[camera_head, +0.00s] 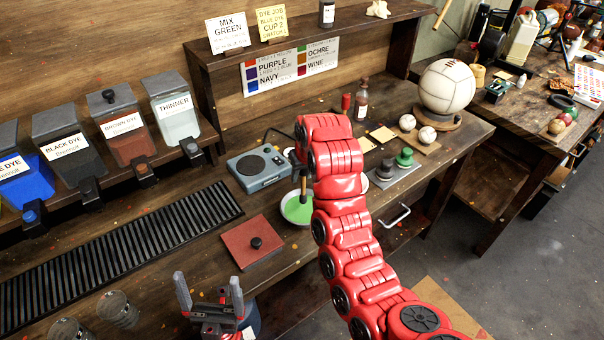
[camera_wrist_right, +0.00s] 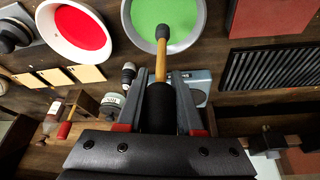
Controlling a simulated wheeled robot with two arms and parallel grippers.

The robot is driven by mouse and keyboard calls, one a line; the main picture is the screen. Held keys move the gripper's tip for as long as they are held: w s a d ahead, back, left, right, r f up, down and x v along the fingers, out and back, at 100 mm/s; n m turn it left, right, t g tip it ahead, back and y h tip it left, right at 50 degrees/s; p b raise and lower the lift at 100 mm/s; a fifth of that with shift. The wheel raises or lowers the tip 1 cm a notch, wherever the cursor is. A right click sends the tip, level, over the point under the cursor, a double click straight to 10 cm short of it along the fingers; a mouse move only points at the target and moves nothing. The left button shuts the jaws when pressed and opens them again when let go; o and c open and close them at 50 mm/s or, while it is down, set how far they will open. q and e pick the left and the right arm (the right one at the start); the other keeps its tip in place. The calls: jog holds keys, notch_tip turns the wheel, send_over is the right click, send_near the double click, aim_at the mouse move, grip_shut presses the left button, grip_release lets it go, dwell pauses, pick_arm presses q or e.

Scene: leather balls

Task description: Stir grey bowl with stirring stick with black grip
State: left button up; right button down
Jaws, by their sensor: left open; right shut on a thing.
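The grey bowl (camera_head: 297,210) holds green liquid and stands on the bench, partly behind my red right arm. In the right wrist view the bowl (camera_wrist_right: 204,20) is at the top. My right gripper (camera_wrist_right: 160,84) is shut on the black grip (camera_wrist_right: 160,108) of the stirring stick. The stick's wooden shaft (camera_wrist_right: 161,62) points to the bowl, and its dark tip shows against the green liquid; I cannot tell how deep it reaches. My left gripper (camera_head: 210,298) is open and empty, low in the head view, in front of the red square plate.
A bowl of red liquid (camera_wrist_right: 80,30) is beside the green one. A blue-grey scale (camera_head: 258,168) stands behind the bowl, a red square plate (camera_head: 252,242) left of it. A black grate (camera_head: 120,260) and dye containers (camera_head: 125,125) lie further left.

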notch_tip(320, 180, up, 5)
jog(key=p, duration=0.4)
jog(key=shift+p, duration=0.4)
